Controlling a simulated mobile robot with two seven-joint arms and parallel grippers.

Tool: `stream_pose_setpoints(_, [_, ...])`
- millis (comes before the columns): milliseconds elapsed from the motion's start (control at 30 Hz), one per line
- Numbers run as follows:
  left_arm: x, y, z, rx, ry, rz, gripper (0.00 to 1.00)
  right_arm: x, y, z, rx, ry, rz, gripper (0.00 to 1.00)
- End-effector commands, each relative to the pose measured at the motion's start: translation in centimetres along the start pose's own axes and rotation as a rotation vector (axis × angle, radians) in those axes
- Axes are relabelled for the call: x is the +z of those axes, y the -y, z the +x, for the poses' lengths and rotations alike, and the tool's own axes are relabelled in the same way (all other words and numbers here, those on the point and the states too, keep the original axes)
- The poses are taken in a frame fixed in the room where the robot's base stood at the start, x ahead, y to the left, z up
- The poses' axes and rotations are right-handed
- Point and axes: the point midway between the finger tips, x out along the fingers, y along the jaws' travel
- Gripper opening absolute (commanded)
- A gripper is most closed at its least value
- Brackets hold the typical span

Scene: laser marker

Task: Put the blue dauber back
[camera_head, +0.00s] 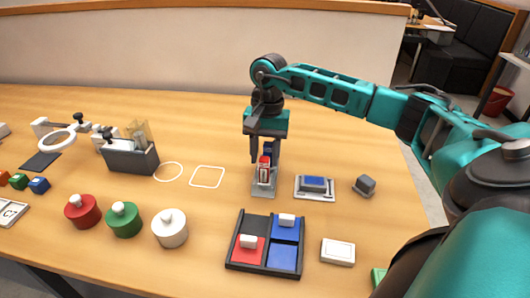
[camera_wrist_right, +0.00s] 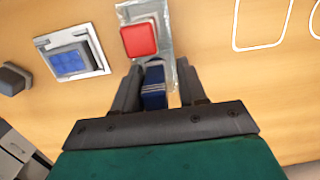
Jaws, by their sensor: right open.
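My right gripper (camera_head: 266,150) points down over a narrow grey metal stand (camera_head: 264,190). Its fingers are open on either side of a small blue item (camera_wrist_right: 153,86), perhaps the blue dauber; contact cannot be told. A red-topped piece (camera_wrist_right: 139,39) stands on the same stand, just beyond the fingertips in the wrist view. In the head view, the red piece (camera_head: 264,171) is in front of the blue one. A black divided tray (camera_head: 230,256) holds red and blue pads; a white block (camera_head: 249,241) lies on the red one, another (camera_head: 287,220) on blue. My left gripper is not seen.
A blue-topped device (camera_head: 314,185) and a dark grey block (camera_head: 364,185) stand right of the stand. A white box (camera_head: 338,252) lies right of the tray. Red (camera_head: 82,211), green (camera_head: 124,219) and white (camera_head: 170,228) round knobbed pieces stand left. Two white outlines mark clear table.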

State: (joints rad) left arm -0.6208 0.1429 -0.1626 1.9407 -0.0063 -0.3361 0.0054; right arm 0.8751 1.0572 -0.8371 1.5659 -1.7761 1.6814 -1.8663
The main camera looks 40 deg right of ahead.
Motion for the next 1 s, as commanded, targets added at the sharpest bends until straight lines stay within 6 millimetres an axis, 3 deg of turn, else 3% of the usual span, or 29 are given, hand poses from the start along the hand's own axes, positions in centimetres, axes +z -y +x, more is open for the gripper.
stream_pose_setpoints(33, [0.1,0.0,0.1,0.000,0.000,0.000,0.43,0.2,-0.8,1.4,0.036,0.016,0.006,0.52])
stream_pose_setpoints(267, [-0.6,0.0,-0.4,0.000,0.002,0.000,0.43,0.3,-0.9,0.3,0.039,0.015,0.008,0.52])
stream_pose_setpoints(367, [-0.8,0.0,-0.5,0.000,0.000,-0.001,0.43,0.2,-0.8,-1.1,0.036,0.012,0.008,0.52])
stream_pose_setpoints(700, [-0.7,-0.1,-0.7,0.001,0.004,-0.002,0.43,0.1,-0.3,-9.1,0.022,0.008,0.005,0.52])
stream_pose_setpoints(1000, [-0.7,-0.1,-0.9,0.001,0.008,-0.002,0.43,0.2,-0.2,-12.3,0.024,0.009,0.003,0.52])
